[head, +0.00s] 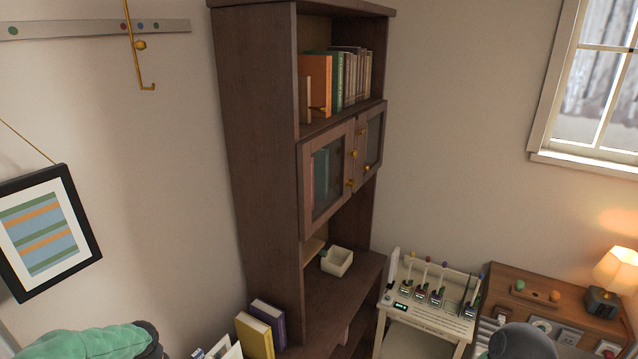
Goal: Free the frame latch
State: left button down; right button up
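A black picture frame (50,230) with blue, green and orange stripes hangs tilted on the left wall from a thin cord. I cannot make out a latch on it. Above it, a brass hook piece (141,45) with a knob hangs in front of a pale rail. A dark wooden cabinet (258,150) has two framed glass doors (326,178); they look closed. Small brass fittings (350,183) sit near where the doors meet. I cannot tell which fitting is the frame latch. Neither of my grippers shows in this view.
A small cream box (337,262) sits on the cabinet's lower shelf. A pale rack (431,318) with several colored-topped rods and a wooden side table (570,320) with a lit lamp (617,271) are at right. Green fabric (85,344) fills the lower left.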

pick_arm(q)
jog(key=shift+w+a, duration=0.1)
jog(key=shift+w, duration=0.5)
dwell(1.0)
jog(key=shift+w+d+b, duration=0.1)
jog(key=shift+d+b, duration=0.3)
jog(key=shift+b, duration=0.2)
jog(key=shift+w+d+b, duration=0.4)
jog(key=shift+b, duration=0.05)
dwell(0.4)
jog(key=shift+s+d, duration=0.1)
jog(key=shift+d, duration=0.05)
dwell(0.3)
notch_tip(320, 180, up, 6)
jog(key=p, duration=0.3)
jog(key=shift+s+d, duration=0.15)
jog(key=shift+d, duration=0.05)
dwell(0.4)
